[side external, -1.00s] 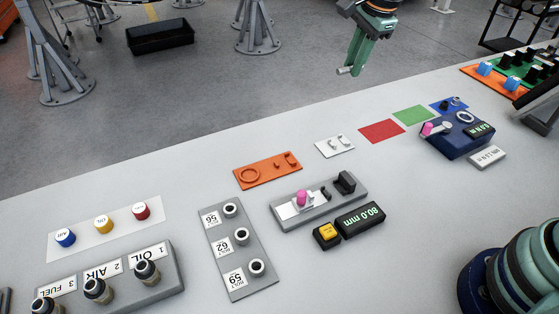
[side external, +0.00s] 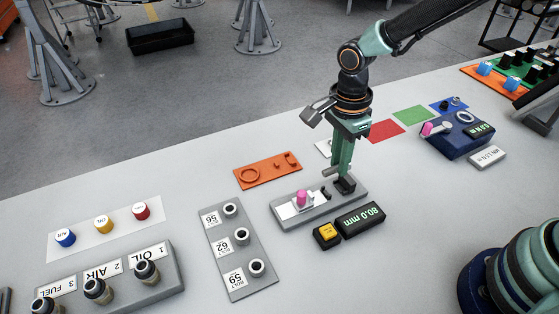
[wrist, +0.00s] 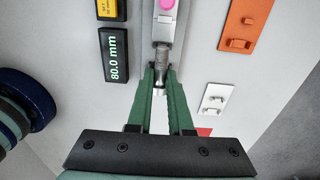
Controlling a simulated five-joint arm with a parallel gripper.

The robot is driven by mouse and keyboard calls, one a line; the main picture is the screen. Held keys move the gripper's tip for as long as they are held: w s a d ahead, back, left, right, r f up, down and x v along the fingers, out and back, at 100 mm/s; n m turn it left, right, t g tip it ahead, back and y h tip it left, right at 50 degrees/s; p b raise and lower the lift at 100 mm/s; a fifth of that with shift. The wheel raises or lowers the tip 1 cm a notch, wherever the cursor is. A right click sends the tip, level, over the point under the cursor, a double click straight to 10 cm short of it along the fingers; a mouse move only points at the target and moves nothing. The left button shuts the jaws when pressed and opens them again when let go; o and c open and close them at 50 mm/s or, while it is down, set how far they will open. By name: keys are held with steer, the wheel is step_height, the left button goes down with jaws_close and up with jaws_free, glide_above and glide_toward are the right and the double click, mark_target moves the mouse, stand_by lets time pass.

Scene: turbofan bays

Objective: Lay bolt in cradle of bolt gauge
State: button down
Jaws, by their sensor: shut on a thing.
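The bolt gauge (side external: 285,217) is a grey base with a pink-knobbed slider (side external: 302,199) at its left, a small dark cradle post (side external: 326,192) in the middle and a black end block (side external: 345,186) at its right. My gripper (side external: 341,172) points down over the right half of the gauge. It is shut on a grey metal bolt (wrist: 161,60), which lies lengthwise along the gauge in the wrist view. In the side view the bolt's end (side external: 329,170) shows left of the fingers, seemingly just above the cradle. Whether it touches the cradle cannot be told.
A black display (side external: 360,218) reading 80.0 mm and a yellow-button box (side external: 327,235) stand in front of the gauge. An orange plate (side external: 267,171) lies behind it. A grey bolt rack (side external: 237,250) stands to the left. A blue gauge (side external: 456,138) is farther right.

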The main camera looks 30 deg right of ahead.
glide_above(334, 192)
steer(key=shift+w+f, duration=0.1)
steer(key=shift+f, duration=2.3)
steer(key=shift+f, duration=0.55)
steer(key=shift+c, duration=1.8)
jaws_free()
steer(key=shift+r, duration=3.55)
steer(key=shift+d+r, duration=0.15)
steer(key=shift+r, duration=0.15)
steer(key=s+d+r+n+t, duration=0.3)
steer(key=d+r+n, duration=0.4)
steer(key=n, duration=0.2)
steer(key=s+d+r+n+t, duration=0.3)
steer(key=d+r+n, duration=0.4)
steer(key=r+n, duration=0.1)
steer(key=shift+s+n, duration=0.3)
steer(key=shift+n, duration=0.2)
